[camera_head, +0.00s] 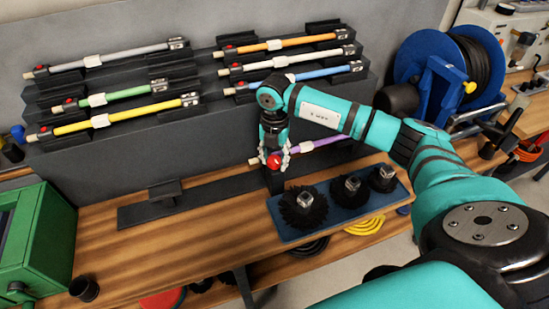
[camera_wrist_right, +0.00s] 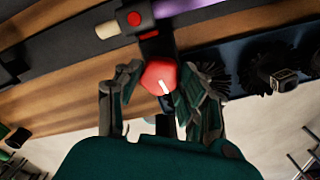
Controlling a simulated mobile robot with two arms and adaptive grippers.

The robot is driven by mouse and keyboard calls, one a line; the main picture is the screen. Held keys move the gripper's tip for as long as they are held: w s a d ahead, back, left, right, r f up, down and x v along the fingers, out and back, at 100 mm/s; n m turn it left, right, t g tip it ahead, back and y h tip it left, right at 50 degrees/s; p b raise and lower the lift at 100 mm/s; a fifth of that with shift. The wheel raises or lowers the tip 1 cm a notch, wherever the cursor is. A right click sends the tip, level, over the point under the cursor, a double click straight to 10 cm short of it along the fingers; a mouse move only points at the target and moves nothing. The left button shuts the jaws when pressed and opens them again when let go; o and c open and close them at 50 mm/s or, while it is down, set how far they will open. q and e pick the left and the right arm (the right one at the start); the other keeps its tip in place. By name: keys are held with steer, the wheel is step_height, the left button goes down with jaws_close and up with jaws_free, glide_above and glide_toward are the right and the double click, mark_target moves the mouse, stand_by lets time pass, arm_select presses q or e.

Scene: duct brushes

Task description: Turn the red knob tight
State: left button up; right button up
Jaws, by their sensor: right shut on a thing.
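The red knob (camera_wrist_right: 158,77) sits between the two fingers of my right gripper (camera_wrist_right: 150,92) in the right wrist view. A pale mark shows on its face. In the head view the knob (camera_head: 274,161) is at the fingertips of my right gripper (camera_head: 275,155), which points down in front of the rack. My right gripper is shut on the knob. A purple rod (camera_head: 325,143) lies just behind the gripper, its end in a dark holder; it also shows in the right wrist view (camera_wrist_right: 190,6). My left gripper is not in view.
A blue tray (camera_head: 330,222) with several black brushes (camera_head: 300,207) lies right of the gripper. Several coloured rods rest on the grey rack (camera_head: 220,120) behind. A green box (camera_head: 38,240) stands left. The wooden bench (camera_head: 190,240) is clear in front of the gripper's left.

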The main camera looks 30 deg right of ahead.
mark_target(275, 159)
steer(key=shift+w+r+m, duration=0.1)
steer(key=shift+m, duration=1)
steer(key=o, duration=1.2)
step_height(275, 159, up, 12)
steer(key=shift+f, duration=0.1)
